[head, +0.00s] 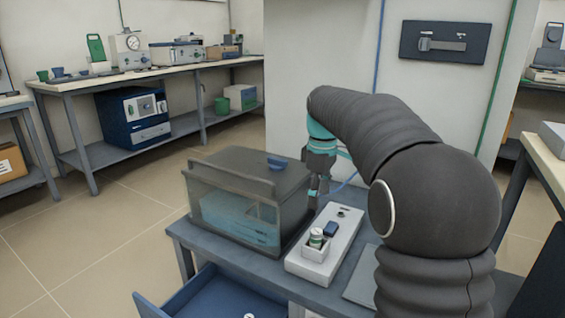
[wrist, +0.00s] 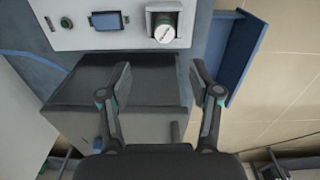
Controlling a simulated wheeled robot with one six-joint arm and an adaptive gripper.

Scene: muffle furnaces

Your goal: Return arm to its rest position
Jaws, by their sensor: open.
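My arm arches over the workbench in the head view, with my gripper (head: 318,190) hanging down beside the right side of a dark, see-through-walled box (head: 235,215). The wrist view shows my gripper (wrist: 162,72) with its two fingers spread apart and nothing between them. The box's dark top (wrist: 80,82) lies below the fingers there. I cannot tell whether a finger touches the box. My arm hides part of the bench.
A pale instrument (head: 305,265) with a small white-capped jar (head: 316,238) stands right of the box. A blue drawer (head: 190,302) sticks out open at the bench front. A long bench (head: 160,70) with equipment stands at the back left. Floor on the left is clear.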

